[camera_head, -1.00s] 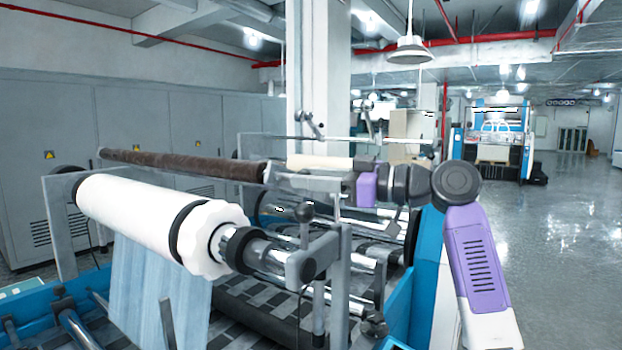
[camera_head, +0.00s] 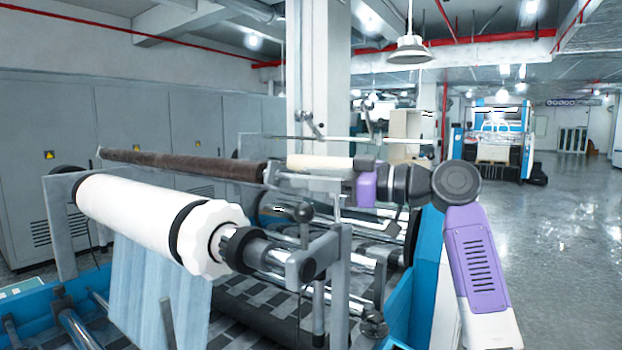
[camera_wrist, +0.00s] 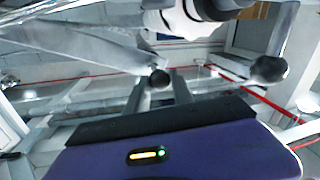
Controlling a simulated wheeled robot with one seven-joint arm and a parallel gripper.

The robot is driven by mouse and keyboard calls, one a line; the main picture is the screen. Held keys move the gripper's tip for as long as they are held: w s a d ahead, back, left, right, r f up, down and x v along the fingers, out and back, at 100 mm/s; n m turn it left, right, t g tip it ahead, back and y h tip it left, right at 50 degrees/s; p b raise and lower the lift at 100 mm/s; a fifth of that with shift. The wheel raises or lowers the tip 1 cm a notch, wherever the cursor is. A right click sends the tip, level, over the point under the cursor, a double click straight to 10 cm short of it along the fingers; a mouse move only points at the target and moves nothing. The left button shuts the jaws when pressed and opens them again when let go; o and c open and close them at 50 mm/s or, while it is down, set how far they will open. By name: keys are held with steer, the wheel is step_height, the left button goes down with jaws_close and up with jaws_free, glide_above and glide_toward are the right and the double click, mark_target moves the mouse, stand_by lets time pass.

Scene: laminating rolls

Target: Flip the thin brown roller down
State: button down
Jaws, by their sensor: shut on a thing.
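The thin brown roller (camera_head: 190,165) is a long, dark bar lying almost level behind and above the thick white roll (camera_head: 140,212). Its near end meets my gripper (camera_head: 274,176), which reaches in from the right with grey fingers. A pale cylinder (camera_head: 318,162) lies in line with the roller just above the fingers. In the wrist view, my gripper (camera_wrist: 159,85) has its fingers closing in around a small dark round end (camera_wrist: 159,77). My gripper is shut there; the exact contact is partly hidden in the head view.
A black ball knob (camera_head: 303,211) on a short lever stands below my gripper, by the metal bracket (camera_head: 335,260). Blue film (camera_head: 155,290) hangs from the white roll. Grey cabinets (camera_head: 140,120) line the left wall. Open floor (camera_head: 570,230) lies to the right.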

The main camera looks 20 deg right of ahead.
steer(key=shift+n, duration=0.7)
steer(key=f+b, duration=0.1)
steer(key=a+f+b, duration=0.1)
steer(key=f+b, duration=0.1)
steer(key=s+f+b, duration=0.1)
steer(key=f+b, duration=0.1)
steer(key=shift+a+f, duration=0.15)
steer(key=shift+f, duration=0.1)
steer(key=c, duration=1.1)
jaws_free()
steer(key=shift+r, duration=0.1)
steer(key=shift+b, duration=0.3)
steer(key=b+v, duration=0.2)
steer(key=v, duration=0.5)
steer(key=shift+s+d, duration=0.25)
steer(key=shift+d, duration=0.05)
